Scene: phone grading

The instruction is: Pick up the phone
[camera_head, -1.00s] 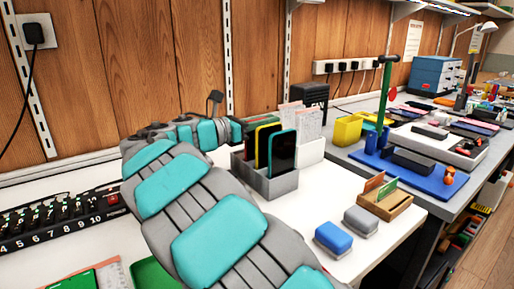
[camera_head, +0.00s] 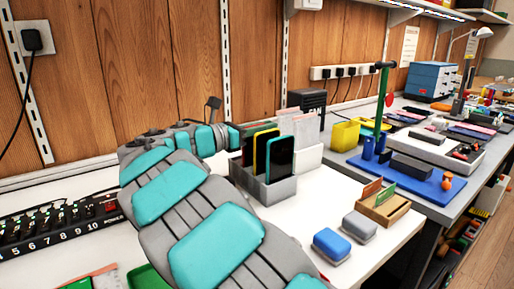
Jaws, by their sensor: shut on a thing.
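A grey slotted rack (camera_head: 272,191) on the white table holds several phones standing upright. The front one is a dark phone with a teal edge (camera_head: 281,158). Behind it is a yellow-edged phone (camera_head: 259,150). The rearmost phone (camera_head: 247,148), dark with a green and reddish edge, is at the rack's left. My gripper (camera_head: 238,137) reaches in from the left and is shut at this rearmost phone, which still stands at the rack. The fingertips are small and partly hidden, so the exact grip is unclear.
A white holder with paper slips (camera_head: 307,158) stands behind the rack. Blue (camera_head: 331,244) and grey (camera_head: 359,226) blocks and a wooden card holder (camera_head: 384,208) lie to the right. A numbered power strip (camera_head: 62,224) is at left. My arm hides much of the table.

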